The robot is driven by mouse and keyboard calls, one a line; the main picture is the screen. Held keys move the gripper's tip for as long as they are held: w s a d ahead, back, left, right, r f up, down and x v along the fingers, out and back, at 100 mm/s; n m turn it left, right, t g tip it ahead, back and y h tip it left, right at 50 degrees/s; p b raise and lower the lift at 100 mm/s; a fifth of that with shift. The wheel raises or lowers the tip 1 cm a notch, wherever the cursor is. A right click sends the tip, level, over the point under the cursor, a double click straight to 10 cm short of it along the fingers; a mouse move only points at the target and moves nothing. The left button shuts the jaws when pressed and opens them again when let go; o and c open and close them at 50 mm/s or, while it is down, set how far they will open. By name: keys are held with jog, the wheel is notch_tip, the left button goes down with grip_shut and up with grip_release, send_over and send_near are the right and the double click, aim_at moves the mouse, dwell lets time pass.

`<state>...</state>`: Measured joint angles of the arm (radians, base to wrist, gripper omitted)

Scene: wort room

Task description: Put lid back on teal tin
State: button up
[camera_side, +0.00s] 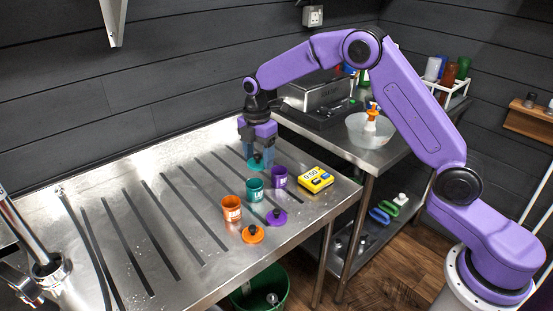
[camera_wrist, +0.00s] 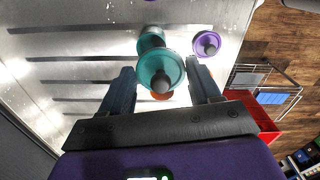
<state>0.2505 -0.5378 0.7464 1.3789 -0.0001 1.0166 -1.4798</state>
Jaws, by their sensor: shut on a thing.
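My gripper (camera_side: 257,157) is shut on the teal lid (camera_side: 255,166), which has a dark knob. It holds the lid in the air above and behind the teal tin (camera_side: 254,192), apart from it. The tin stands upright and uncovered on the steel drainboard. In the wrist view the teal lid (camera_wrist: 178,68) is between my fingertips (camera_wrist: 162,75), its knob toward the camera. The teal tin (camera_wrist: 151,37) shows partly behind the lid there. The exact grip on the lid is hard to make out.
A purple tin (camera_side: 279,178) stands close right of the teal tin, an orange tin (camera_side: 231,210) to its left. A purple lid (camera_side: 276,218) and an orange lid (camera_side: 252,235) lie in front. A yellow timer (camera_side: 315,180) sits at right. The left drainboard (camera_side: 130,195) is clear.

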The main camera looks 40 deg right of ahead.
jog(key=shift+w+a+f, duration=0.15)
jog(key=shift+w+f, duration=0.1)
jog(key=shift+w, duration=0.5)
jog(key=shift+f, duration=3.1)
jog(key=shift+f, duration=0.2)
jog(key=o, duration=1.3)
jog(key=shift+c, duration=0.2)
jog(key=shift+r, duration=3.5)
